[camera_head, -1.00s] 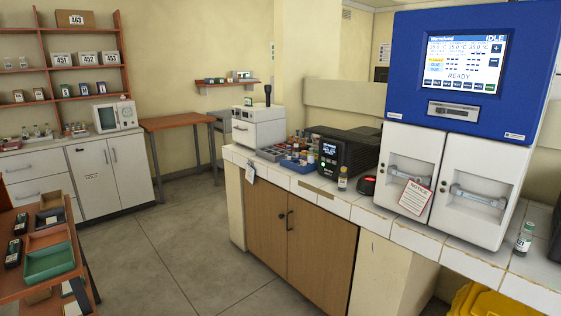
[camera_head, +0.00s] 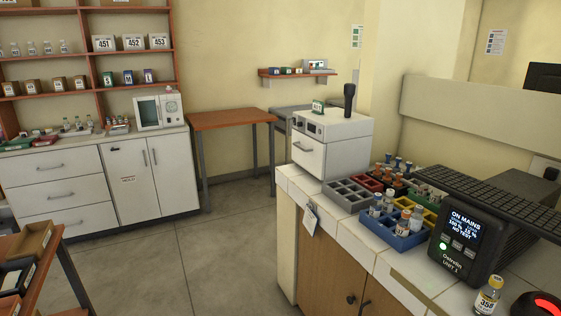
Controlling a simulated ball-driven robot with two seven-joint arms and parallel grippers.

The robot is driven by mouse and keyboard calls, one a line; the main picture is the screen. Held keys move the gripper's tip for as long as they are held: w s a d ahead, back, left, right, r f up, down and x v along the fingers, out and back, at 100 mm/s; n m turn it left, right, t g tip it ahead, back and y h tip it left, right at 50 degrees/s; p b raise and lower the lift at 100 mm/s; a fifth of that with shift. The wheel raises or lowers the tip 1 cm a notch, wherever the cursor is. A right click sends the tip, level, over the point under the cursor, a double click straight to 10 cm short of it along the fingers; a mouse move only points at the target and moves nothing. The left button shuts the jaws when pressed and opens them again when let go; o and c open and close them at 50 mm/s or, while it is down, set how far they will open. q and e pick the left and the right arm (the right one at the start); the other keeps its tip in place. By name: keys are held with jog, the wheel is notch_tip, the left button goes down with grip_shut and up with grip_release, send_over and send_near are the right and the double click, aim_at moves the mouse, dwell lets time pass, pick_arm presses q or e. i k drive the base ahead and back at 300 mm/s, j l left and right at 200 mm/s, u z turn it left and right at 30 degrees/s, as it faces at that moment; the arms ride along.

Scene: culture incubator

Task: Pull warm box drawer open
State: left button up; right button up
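A white box-shaped unit (camera_head: 347,152), which looks like the warm box, stands at the far left end of the tiled counter. Its front has a drawer (camera_head: 308,163) with a small dark handle (camera_head: 302,147), and the drawer looks closed. Knobs line the panel above the drawer. A small green-labelled item (camera_head: 318,107) and a dark upright handheld object (camera_head: 349,100) are on top of the unit. Neither of my grippers shows in the head view.
Right of the unit are grey, red and blue racks (camera_head: 403,240) with vials, then a black power unit (camera_head: 460,240) and a vial labelled 358 (camera_head: 487,297). A wooden table (camera_head: 230,119) stands behind. The floor (camera_head: 200,262) left of the counter is clear.

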aim_at(310, 153)
jog(key=i+u, duration=0.3)
jog(key=i, duration=0.3)
jog(key=i+u, duration=0.25)
jog(key=i, duration=0.3)
jog(key=i+z, duration=0.35)
jog(key=i+j+z, duration=0.15)
jog(key=i+z, duration=0.2)
jog(key=i, duration=0.1)
